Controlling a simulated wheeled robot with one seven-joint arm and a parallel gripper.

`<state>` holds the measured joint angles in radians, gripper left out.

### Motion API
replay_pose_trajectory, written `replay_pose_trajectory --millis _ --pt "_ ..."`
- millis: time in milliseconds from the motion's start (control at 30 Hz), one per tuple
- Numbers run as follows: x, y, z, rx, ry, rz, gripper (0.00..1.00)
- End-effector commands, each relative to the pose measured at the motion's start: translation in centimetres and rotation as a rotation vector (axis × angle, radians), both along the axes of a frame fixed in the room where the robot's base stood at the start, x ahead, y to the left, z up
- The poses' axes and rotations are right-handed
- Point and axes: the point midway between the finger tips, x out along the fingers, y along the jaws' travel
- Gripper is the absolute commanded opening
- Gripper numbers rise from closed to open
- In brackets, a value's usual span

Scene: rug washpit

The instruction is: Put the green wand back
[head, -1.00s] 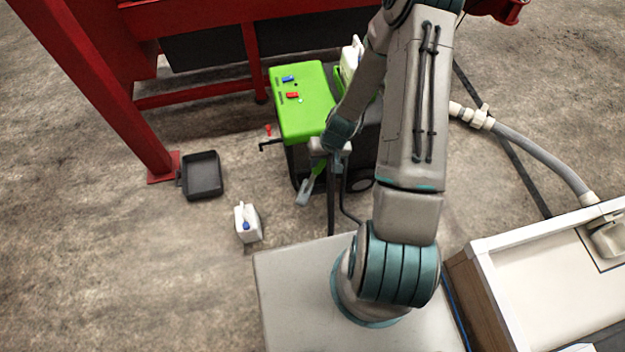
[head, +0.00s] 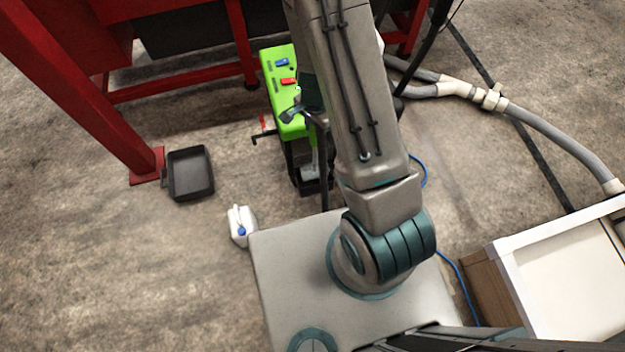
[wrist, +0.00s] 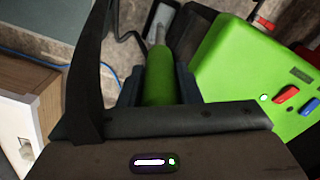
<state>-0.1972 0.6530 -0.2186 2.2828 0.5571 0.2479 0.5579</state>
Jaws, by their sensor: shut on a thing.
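The green wand (wrist: 158,80) has a green grip and a thin grey end pointing away at the top of the wrist view. My gripper (wrist: 160,72) is shut on the green grip, one dark finger on each side. The green machine (head: 277,75) has a green top with blue and red switches. It stands just right of the wand in the wrist view, its top also showing there (wrist: 240,70). In the head view my arm covers most of the gripper and the machine's right side. Whether the wand touches the machine, I cannot tell.
A black tray (head: 190,174) and a white jug (head: 241,226) lie on the floor to the left. A red frame (head: 185,90) stands behind the machine. Grey hoses (head: 545,130) and a white-topped cabinet (head: 505,262) are on the right.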

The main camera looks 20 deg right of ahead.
Motion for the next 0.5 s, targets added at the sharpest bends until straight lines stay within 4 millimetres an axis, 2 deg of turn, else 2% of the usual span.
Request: replay_pose_trajectory --millis 67,300,500 --pt "0.0 0.0 -0.6 0.0 0.004 -0.019 0.0" --pt "0.0 -0.2 -4.9 0.001 0.007 -0.03 0.0" --pt "0.0 -0.1 -6.5 0.0 0.004 -0.026 0.0"
